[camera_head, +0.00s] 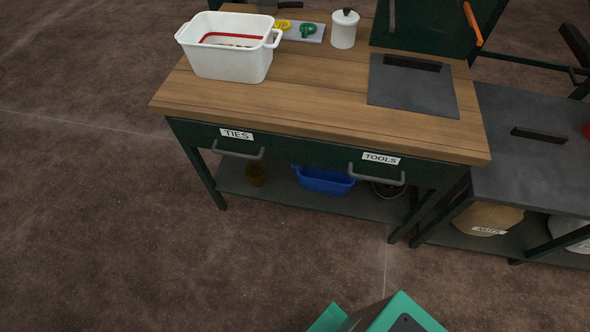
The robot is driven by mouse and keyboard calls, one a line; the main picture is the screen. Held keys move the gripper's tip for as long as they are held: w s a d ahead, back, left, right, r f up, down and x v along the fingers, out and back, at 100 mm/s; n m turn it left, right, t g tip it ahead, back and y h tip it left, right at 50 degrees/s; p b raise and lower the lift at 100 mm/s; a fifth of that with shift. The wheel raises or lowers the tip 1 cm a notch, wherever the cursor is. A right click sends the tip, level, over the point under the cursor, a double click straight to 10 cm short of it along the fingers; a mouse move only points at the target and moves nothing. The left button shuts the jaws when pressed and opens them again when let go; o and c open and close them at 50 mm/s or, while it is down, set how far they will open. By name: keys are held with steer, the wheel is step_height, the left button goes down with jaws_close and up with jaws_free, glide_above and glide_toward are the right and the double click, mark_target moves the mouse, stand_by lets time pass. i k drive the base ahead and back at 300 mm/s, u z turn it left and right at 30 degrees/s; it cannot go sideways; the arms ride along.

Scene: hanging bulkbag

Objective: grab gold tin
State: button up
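A small dark gold-brown container (256,174) stands on the lower shelf of the wooden-topped bench, below the drawer labelled TIES. It is in shadow and its top is close under the drawer handle, so I cannot tell for sure that it is the gold tin. No other gold tin shows. My gripper's fingers are not visible; only teal and dark parts of my own body show at the bottom edge, well apart from the bench.
A blue bin (325,180) sits on the lower shelf right of the container. Drawer handles (238,153) jut out above. A white tub (230,62) and white canister (344,30) stand on the benchtop (300,100). The floor in front is clear.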

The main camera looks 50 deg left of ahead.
mark_target(259, 182)
steer(key=z, duration=0.85)
steer(key=k, duration=2.75)
steer(key=u, duration=1.9)
steer(key=i, duration=1)
steer(key=u, duration=0.05)
